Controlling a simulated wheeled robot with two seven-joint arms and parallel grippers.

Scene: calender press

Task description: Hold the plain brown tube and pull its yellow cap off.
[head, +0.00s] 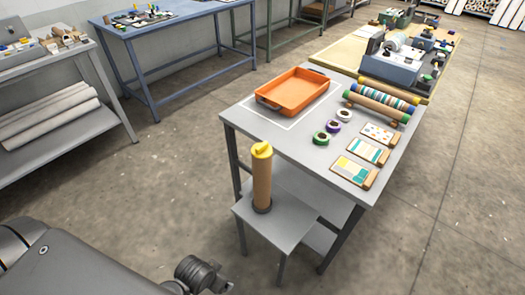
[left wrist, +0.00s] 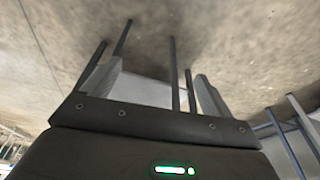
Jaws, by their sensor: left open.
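The plain brown tube (head: 262,182) stands upright in a dark ring on a low grey stand (head: 285,228) in the head view. Its yellow cap (head: 262,150) sits on the top end. My left arm comes in from the lower left of the head view, short of the stand; its fingertips are not clear there. In the left wrist view my left gripper (left wrist: 157,74) is open, its two grey fingers apart, with no tube between them. A grey surface and dark legs show beyond the fingers. My right gripper is not in view.
The grey table (head: 320,160) behind the stand holds an orange tray (head: 293,91), several tape rolls, sample cards (head: 355,170) and lying tubes (head: 375,106). A press (head: 390,68) stands beyond. Shelves with white rolls (head: 45,120) are at left. The floor left of the stand is clear.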

